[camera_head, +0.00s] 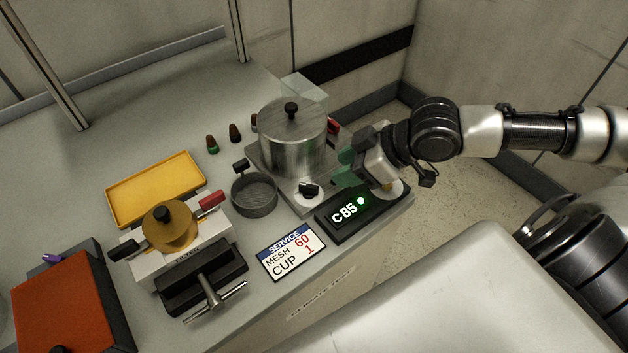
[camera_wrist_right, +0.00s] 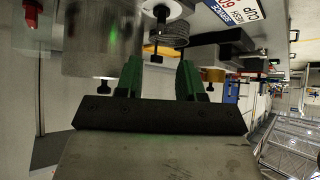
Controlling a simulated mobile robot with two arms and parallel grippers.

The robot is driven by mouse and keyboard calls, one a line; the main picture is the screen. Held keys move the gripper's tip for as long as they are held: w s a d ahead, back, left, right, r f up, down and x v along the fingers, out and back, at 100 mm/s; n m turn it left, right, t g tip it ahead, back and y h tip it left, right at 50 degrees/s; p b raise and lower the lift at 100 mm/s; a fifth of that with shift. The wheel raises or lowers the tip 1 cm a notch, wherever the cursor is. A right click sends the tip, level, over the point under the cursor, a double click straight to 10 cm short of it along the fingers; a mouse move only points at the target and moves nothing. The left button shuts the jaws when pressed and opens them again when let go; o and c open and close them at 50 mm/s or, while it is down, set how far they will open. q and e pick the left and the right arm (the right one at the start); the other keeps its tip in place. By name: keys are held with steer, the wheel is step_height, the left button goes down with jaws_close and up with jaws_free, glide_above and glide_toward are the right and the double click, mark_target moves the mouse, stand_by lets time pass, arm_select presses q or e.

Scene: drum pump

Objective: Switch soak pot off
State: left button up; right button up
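The soak pot (camera_head: 292,140) is a steel pot with a lid and black lid knob, on a grey base at the back right of the bench. A black switch knob (camera_head: 309,190) on a white round dial sits at the base's front; it also shows at the top of the right wrist view (camera_wrist_right: 161,13). A black display box (camera_head: 345,212) reads "C 85" with a lit green light. My right gripper (camera_head: 345,168) is just right of the pot, near the knob; its green fingers (camera_wrist_right: 158,78) are apart with nothing held between them. My left gripper is out of view.
A round dark cup (camera_head: 254,195) stands left of the knob. A service card (camera_head: 291,251), a filter unit (camera_head: 185,255), a yellow tray (camera_head: 154,189) and a red-orange block (camera_head: 63,305) lie further left. Small bottles (camera_head: 212,145) stand behind. The back left bench is clear.

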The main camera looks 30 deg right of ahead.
mark_target(306, 185)
steer(key=shift+w+a+f, duration=0.2)
steer(key=shift+a+f, duration=0.1)
steer(key=shift+a, duration=0.05)
steer(key=x, duration=0.9)
steer(key=shift+w+f, duration=0.1)
